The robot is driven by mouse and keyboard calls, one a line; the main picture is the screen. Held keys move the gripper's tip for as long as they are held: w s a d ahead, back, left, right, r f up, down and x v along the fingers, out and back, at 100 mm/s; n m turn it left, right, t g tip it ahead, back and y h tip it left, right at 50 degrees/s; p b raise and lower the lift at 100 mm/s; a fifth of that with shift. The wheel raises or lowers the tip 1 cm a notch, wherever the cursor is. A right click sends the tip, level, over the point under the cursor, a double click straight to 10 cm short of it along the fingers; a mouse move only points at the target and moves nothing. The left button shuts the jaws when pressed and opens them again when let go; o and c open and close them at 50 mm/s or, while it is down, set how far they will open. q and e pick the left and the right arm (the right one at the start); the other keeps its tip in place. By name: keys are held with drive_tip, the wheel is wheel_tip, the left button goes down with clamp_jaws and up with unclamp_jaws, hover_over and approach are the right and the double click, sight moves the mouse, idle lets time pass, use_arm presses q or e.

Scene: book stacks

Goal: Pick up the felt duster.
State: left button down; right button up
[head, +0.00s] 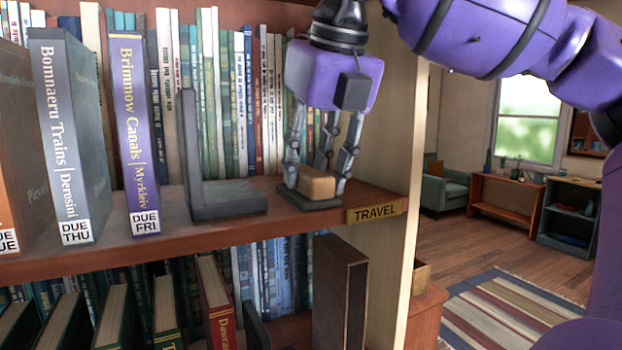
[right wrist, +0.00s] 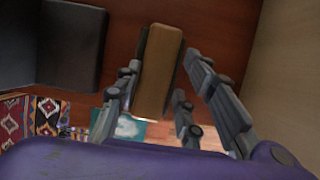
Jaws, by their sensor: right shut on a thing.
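The felt duster (head: 316,184) has a tan wooden block on top and a dark grey felt base. It sits on the upper shelf near its right end, behind the TRAVEL label. My right gripper (head: 318,178) points down from above with its fingers around the block, shut on it. In the right wrist view the duster (right wrist: 160,70) lies between the fingers of the gripper (right wrist: 160,95). The grey base appears at shelf level in the head view; whether it touches the wood cannot be told for sure. My left gripper is not in view.
A grey metal bookend (head: 228,198) stands just left of the duster. Further left are upright books, Brimmow Canals (head: 135,130) and Bomnaeru Trains (head: 68,140). A row of books stands behind. The pale shelf side panel (head: 402,140) is close on the right.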

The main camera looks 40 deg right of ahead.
sight(307, 168)
drive_tip(key=shift+r, duration=0.55)
drive_tip(key=r, duration=0.1)
drive_tip(key=r+b, duration=0.1)
drive_tip(key=r, duration=0.1)
drive_tip(key=shift+s+a, duration=0.15)
drive_tip(key=shift+s, duration=0.05)
drive_tip(key=s+a, duration=0.1)
drive_tip(key=s, duration=0.4)
drive_tip(key=s+a+b, duration=0.1)
drive_tip(key=s+a, duration=0.1)
drive_tip(key=s, duration=0.3)
drive_tip(key=s+a, duration=0.1)
drive_tip(key=s, duration=0.4)
drive_tip(key=shift+s+a, duration=0.3)
drive_tip(key=shift+a, duration=0.1)
drive_tip(key=shift+c, duration=0.2)
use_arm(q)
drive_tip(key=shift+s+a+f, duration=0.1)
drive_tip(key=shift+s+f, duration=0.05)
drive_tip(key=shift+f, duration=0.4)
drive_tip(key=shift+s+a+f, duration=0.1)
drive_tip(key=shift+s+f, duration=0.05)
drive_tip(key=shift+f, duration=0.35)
use_arm(e)
drive_tip(key=shift+s+a, duration=0.2)
drive_tip(key=shift+s, duration=0.4)
